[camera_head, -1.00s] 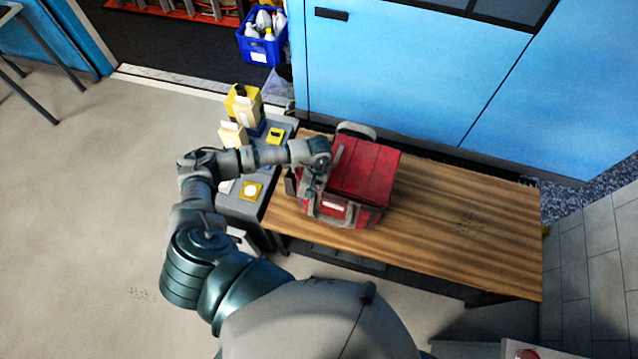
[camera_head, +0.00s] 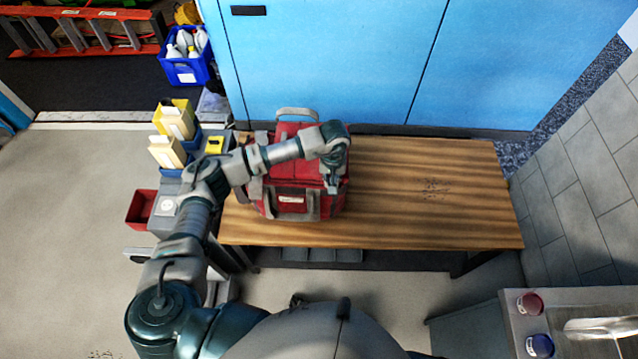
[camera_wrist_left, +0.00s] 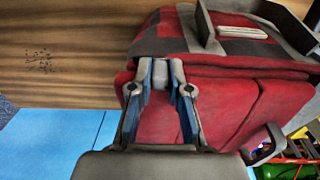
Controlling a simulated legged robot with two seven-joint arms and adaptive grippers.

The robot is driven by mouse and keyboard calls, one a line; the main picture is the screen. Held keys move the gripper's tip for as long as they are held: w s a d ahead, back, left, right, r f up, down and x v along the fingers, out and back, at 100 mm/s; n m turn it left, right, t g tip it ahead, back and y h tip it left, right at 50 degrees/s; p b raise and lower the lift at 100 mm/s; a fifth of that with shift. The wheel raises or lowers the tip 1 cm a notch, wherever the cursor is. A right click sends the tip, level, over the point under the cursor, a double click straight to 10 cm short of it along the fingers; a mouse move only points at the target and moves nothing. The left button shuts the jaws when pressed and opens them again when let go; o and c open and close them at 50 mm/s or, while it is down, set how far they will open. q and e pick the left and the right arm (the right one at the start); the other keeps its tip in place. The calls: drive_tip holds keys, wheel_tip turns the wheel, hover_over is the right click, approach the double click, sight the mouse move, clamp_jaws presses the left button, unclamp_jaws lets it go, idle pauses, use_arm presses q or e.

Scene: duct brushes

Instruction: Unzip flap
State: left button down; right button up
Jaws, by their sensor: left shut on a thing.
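A red bag (camera_head: 328,208) with grey straps and a white label stands on the wooden bench. It fills much of the left wrist view (camera_wrist_left: 245,95). Its red top flap (camera_head: 290,132) lies down over the bag, partly hidden by my left arm. My left gripper (camera_head: 333,187) points down at the right side of the bag's top, near the front. In the left wrist view its fingers (camera_wrist_left: 160,72) are shut on a small grey piece at the bag's edge, apparently the zip pull; its shape is mostly hidden. My right gripper is not in view.
The wooden bench (camera_head: 430,215) is clear to the right of the bag. A grey cart at its left holds yellow-and-cream containers (camera_head: 172,120). A red bin (camera_head: 140,208) is beside it. Blue cabinets (camera_head: 330,60) stand behind. A counter with jars (camera_head: 535,325) is at lower right.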

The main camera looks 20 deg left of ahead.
sight(345, 179)
use_arm(q)
drive_tip(key=shift+w+d+f, duration=0.1)
drive_tip(key=shift+w+d, duration=0.1)
drive_tip(key=shift+d, duration=0.4)
drive_tip(key=d, duration=0.3)
drive_tip(key=shift+w+d, duration=0.15)
drive_tip(key=shift+w, duration=0.05)
drive_tip(key=c, duration=1.3)
unclamp_jaws()
drive_tip(key=shift+c, duration=0.2)
drive_tip(key=shift+o, duration=1.2)
drive_tip(key=shift+a, duration=1.3)
drive_tip(key=shift+d, duration=0.35)
drive_tip(key=shift+d+r, duration=0.65)
wheel_tip(345, 179, up, 11)
drive_tip(key=shift+a, duration=0.15)
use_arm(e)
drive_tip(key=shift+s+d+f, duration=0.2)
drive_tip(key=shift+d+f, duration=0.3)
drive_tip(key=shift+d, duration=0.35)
